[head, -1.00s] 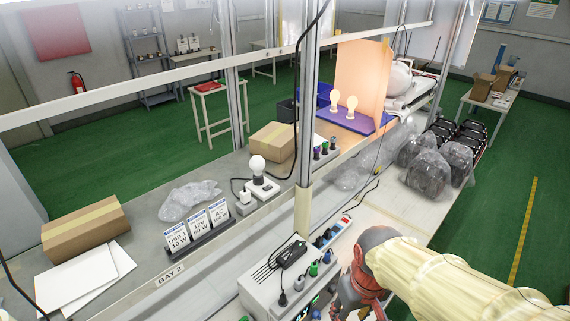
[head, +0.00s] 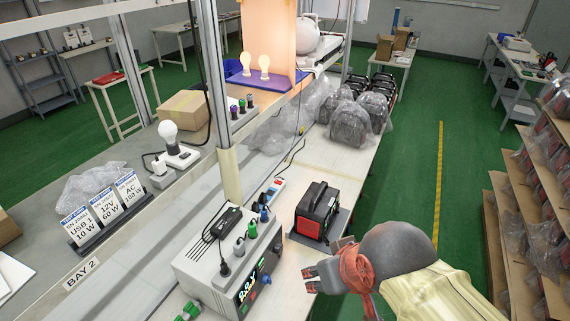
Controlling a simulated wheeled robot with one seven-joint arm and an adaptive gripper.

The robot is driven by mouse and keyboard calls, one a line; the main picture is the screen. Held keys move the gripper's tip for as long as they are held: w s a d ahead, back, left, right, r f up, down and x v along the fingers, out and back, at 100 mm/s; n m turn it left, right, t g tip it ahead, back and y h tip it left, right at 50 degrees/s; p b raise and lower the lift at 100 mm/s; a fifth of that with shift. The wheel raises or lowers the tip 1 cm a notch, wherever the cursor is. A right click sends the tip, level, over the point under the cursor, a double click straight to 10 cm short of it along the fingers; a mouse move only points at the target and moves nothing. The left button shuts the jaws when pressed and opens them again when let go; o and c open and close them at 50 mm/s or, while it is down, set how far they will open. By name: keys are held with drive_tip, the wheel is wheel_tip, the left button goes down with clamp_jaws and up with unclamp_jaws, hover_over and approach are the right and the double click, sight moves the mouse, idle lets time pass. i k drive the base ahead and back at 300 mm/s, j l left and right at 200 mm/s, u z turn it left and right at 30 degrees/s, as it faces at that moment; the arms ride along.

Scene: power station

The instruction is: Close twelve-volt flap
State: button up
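The power station (head: 317,210), a black and red box, stands on the white bench right of the grey test unit. Its flap and front sockets are too small to make out in the head view. My gripper (head: 309,280) is just below and in front of the power station, apart from it, with its dark fingers pointing left toward the grey test unit. I see nothing held in it, but the finger gap is not clear from this angle.
The grey test unit (head: 222,262) with plugs and a lit display stands close left of my gripper. A metal post (head: 213,90) rises beyond. Bagged units (head: 349,123) stand farther back. Shelves (head: 530,230) line the right.

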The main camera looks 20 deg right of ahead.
sight(312, 215)
drive_tip(key=z, duration=0.55)
drive_tip(key=i+l, duration=0.1)
drive_tip(key=l, duration=0.25)
drive_tip(key=l+z, duration=0.1)
drive_tip(key=l, duration=0.25)
drive_tip(key=i+l, duration=0.15)
drive_tip(key=l, duration=0.15)
drive_tip(key=i+l+z, duration=0.1)
drive_tip(key=l, duration=0.25)
